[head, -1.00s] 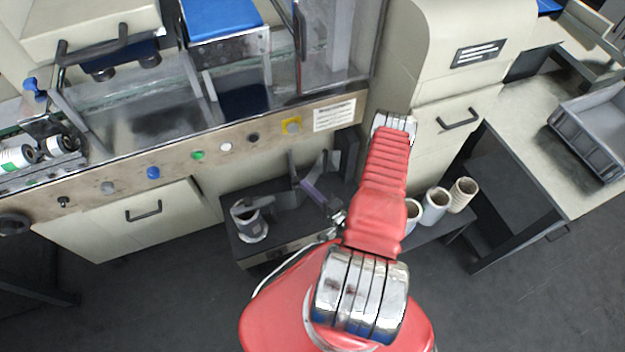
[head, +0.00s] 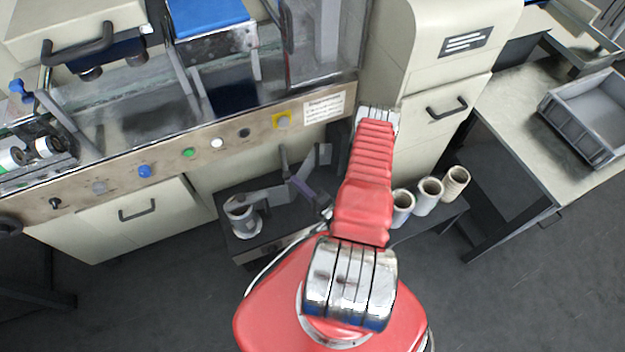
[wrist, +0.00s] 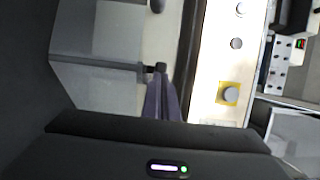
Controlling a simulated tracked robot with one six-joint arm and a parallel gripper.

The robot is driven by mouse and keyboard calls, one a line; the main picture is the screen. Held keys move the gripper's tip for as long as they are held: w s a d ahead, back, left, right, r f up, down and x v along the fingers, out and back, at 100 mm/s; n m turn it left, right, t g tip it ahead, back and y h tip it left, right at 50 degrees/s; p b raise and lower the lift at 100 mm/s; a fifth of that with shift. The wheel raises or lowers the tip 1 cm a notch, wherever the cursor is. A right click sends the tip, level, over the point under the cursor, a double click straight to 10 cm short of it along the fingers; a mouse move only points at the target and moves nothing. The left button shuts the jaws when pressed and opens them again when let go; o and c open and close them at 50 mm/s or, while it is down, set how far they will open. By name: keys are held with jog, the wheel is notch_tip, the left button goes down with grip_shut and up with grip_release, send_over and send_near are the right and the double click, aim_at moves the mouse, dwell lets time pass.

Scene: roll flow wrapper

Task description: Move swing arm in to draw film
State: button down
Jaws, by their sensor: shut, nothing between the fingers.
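The flow wrapper's panel (head: 120,185) with coloured buttons runs across the left of the head view. Below it, a grey bar (head: 262,195), apparently the swing arm, reaches over a low dark unit beside a white roll (head: 243,224). In the wrist view the bar (wrist: 105,65) ends at a small dark knob. My gripper (head: 297,184) is at the bar's right end, partly hidden by my red arm. Its purple-grey fingers (wrist: 161,90) are together and empty, just beside the knob; I cannot tell whether they touch it.
Several pale cores (head: 430,188) stand on a low shelf right of my arm. A cream cabinet (head: 440,70) is behind them. A grey crate (head: 590,115) sits on the right table (head: 525,150). Open floor lies at the lower right.

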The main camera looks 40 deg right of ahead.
jog(key=shift+w+a+y, duration=0.25)
jog(key=shift+a+y, duration=0.05)
jog(key=shift+a, duration=0.05)
jog(key=s+h, duration=0.1)
jog(key=s, duration=1.3)
jog(key=shift+s, duration=0.15)
dwell(0.9)
